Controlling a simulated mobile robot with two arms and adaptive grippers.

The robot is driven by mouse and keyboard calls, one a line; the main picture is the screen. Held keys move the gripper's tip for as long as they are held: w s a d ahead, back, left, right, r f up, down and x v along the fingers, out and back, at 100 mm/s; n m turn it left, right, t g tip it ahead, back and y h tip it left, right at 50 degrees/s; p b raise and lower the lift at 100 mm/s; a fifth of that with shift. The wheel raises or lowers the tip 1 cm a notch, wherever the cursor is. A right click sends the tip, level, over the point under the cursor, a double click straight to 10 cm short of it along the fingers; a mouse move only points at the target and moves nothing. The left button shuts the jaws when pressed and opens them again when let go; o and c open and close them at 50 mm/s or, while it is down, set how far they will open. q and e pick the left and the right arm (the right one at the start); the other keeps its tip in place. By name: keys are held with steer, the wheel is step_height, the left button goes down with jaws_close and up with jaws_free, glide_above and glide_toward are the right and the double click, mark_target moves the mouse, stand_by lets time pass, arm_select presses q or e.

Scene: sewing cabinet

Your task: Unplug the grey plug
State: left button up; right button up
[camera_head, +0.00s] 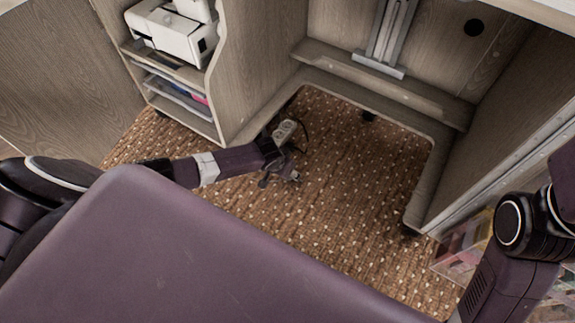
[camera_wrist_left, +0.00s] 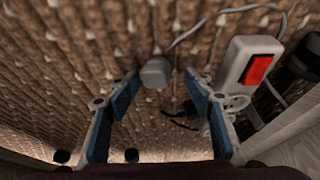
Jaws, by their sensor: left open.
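The grey plug (camera_wrist_left: 155,72) shows in the left wrist view over the brown carpet, with a thin grey cord running up to the right. Carpet shows between it and the white power strip (camera_wrist_left: 240,72), which has a red switch (camera_wrist_left: 258,69); the plug looks apart from the strip. My left gripper (camera_wrist_left: 161,82) is open, its two blue-padded fingers on either side of the plug in the picture. I cannot tell whether they touch it. In the head view my left gripper (camera_head: 280,178) is low over the carpet near the strip (camera_head: 285,130). My right gripper is out of view.
The wooden cabinet (camera_head: 238,75) stands just behind and left of the strip. Its curved base frame (camera_head: 432,165) surrounds the patterned carpet (camera_head: 355,190), mostly clear in the middle. A white machine (camera_head: 170,32) sits on the left shelf. A dark cord lies near the strip.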

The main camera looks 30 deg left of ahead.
arm_select(q)
steer(key=shift+r, duration=0.1)
steer(key=v, duration=1.1)
steer(key=shift+s+r, duration=0.25)
steer(key=shift+r, duration=0.1)
